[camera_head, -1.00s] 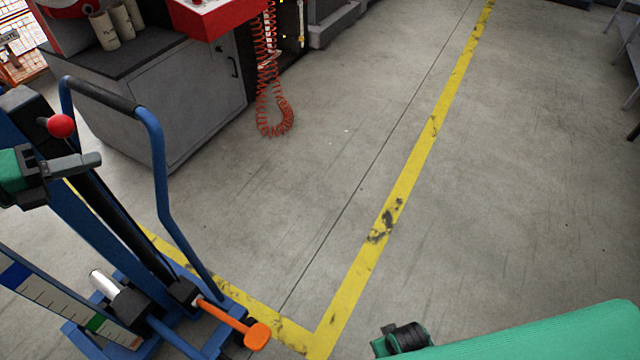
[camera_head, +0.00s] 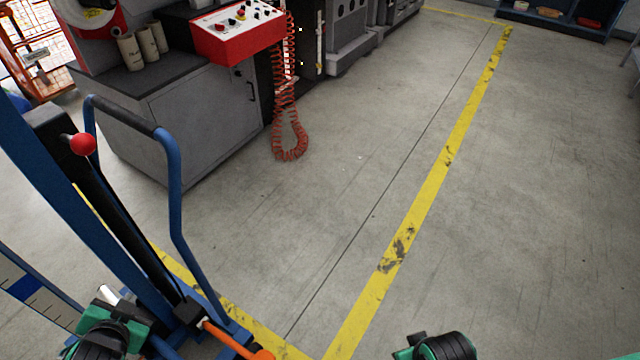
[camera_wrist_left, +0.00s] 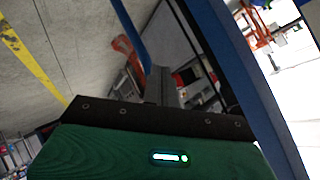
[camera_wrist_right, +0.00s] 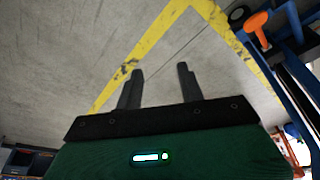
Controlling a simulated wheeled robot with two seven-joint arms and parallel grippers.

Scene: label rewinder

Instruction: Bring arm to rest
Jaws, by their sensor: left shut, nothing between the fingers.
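My left gripper (camera_wrist_left: 157,82) shows in the left wrist view with its fingers together and nothing between them. A blue post of the lift trolley stands close beside it there. In the head view my left arm is a green and black part at the bottom left, in front of the trolley's lower part; its fingers cannot be made out. My right gripper (camera_wrist_right: 160,85) shows in the right wrist view with its two fingers apart and bare floor between them. In the head view only a green and black part of my right arm shows at the bottom edge.
The blue lift trolley (camera_head: 174,190) with a red knob (camera_head: 83,144) stands at the left. Behind it are a grey cabinet (camera_head: 205,125), a red control box (camera_head: 238,45) and a coiled red hose (camera_head: 290,140). The floor right of the yellow line (camera_head: 425,205) is clear.

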